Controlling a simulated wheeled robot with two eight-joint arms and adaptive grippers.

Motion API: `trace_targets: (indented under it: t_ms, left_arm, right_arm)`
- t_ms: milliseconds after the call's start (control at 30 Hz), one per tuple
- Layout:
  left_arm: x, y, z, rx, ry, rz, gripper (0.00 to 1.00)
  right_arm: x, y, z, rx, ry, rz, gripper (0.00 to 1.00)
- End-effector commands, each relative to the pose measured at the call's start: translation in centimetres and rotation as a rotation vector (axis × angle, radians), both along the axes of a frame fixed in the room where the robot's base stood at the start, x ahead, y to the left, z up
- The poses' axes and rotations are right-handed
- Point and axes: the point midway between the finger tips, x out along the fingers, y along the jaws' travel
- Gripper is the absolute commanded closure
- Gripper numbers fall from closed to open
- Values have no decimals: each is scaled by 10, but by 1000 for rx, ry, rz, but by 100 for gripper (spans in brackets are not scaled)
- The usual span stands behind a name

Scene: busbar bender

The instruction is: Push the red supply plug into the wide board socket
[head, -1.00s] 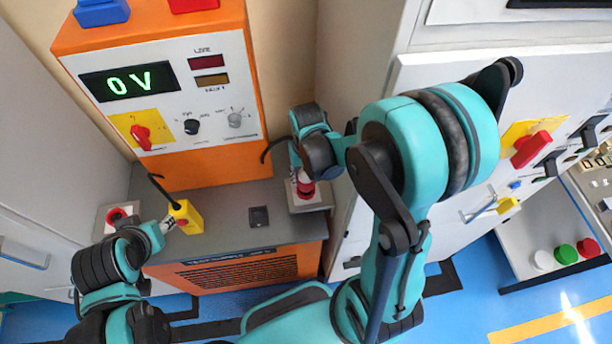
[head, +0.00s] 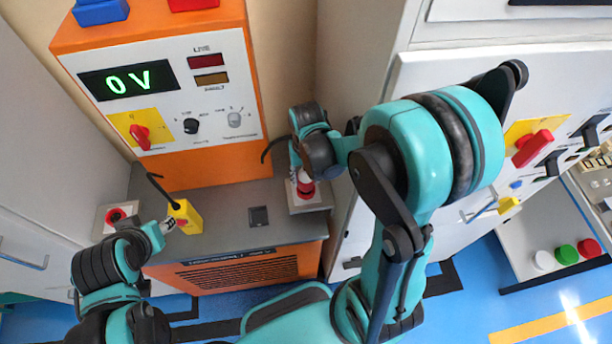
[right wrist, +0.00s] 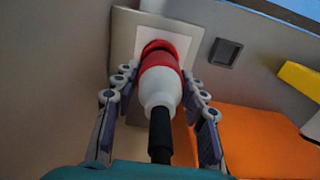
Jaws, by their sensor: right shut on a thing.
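The red supply plug (right wrist: 160,75) has a red head, a white rear body and a black cable. My right gripper (right wrist: 160,82) is shut on it, a finger on each side. In the head view the plug (head: 306,188) shows below the right gripper. Its head is lined up with and meets a red socket on a pale square plate (right wrist: 184,42) at the bench's right end. How deep it sits cannot be told.
An orange cabinet (head: 165,170) with a display reading 0 V stands behind the grey bench. Another red socket (head: 117,214) is at the bench's left end. A small dark square fitting (head: 258,216) lies between. A grey cabinet stands close on the right.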

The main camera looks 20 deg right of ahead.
Motion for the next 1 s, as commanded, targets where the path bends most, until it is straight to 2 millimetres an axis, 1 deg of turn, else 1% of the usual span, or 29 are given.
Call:
trace_targets:
  t_ms: [667,1000]
  left_arm:
    - [0,0,-2,0,0,0,60]
    - [0,0,-9,0,0,0,60]
  right_arm:
    - [0,0,0,0,0,0,93]
    - [0,0,-8,0,0,0,93]
